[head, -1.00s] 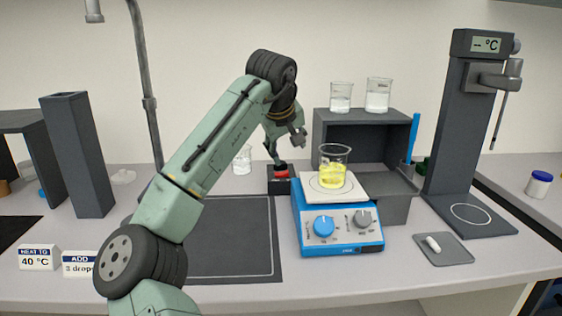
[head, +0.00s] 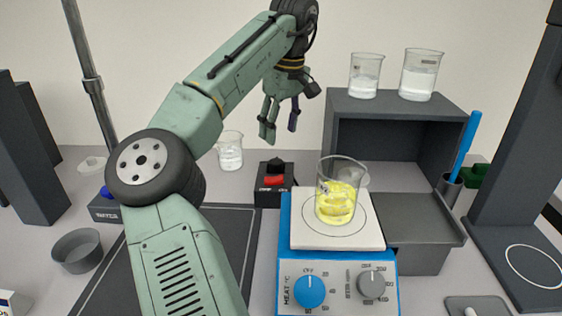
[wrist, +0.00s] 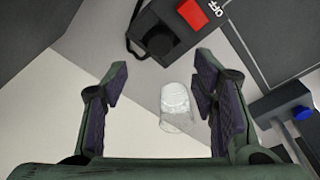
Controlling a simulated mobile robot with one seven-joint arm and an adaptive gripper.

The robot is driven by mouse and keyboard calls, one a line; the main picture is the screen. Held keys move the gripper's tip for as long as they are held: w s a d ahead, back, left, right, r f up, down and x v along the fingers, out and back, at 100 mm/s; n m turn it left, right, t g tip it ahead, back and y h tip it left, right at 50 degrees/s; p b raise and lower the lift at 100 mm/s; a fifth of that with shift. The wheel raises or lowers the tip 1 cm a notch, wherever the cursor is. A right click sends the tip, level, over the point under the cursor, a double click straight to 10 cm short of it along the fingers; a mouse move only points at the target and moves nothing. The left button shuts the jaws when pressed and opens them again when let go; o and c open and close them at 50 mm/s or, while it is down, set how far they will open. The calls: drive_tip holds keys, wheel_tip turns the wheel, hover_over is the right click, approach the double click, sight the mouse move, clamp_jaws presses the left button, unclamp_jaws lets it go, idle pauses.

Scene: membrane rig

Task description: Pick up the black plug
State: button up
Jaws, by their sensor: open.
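The black plug (head: 276,164) sits upright at the back of a black switch box (head: 262,197), behind the red switch (head: 273,182). In the wrist view the plug (wrist: 157,41) is a round dark knob at the upper middle, with a dark cable beside it. The red switch (wrist: 193,14) shows next to it, by the word OFF. My gripper (head: 281,122) is open and empty, pointing down above the box, apart from the plug. In the wrist view its two fingers (wrist: 160,82) are wide apart, with the plug beyond them.
A beaker (head: 230,153) stands left of the box; it also shows between my fingers in the wrist view (wrist: 177,105). A hotplate (head: 338,282) with a beaker of yellow liquid (head: 336,205) stands close at right. A dark shelf (head: 400,112) holds two beakers behind it.

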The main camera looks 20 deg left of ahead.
sight(275, 161)
drive_tip(key=f, duration=0.3)
drive_tip(key=shift+a+f, duration=0.25)
drive_tip(key=shift+a, duration=0.05)
drive_tip(key=shift+w+a+f+p, duration=0.15)
drive_tip(key=shift+f+p, duration=0.3)
drive_tip(key=shift+f, duration=0.45)
drive_tip(key=shift+w+a+f+p, duration=0.1)
drive_tip(key=shift+a+f+p, duration=0.1)
drive_tip(key=shift+f+p, duration=0.55)
drive_tip(key=shift+w+a+f+p, duration=0.15)
drive_tip(key=shift+f+p, duration=0.05)
drive_tip(key=shift+f, duration=0.9)
drive_tip(key=shift+c, duration=0.2)
drive_tip(key=c, duration=1.2)
drive_tip(key=shift+o, duration=0.2)
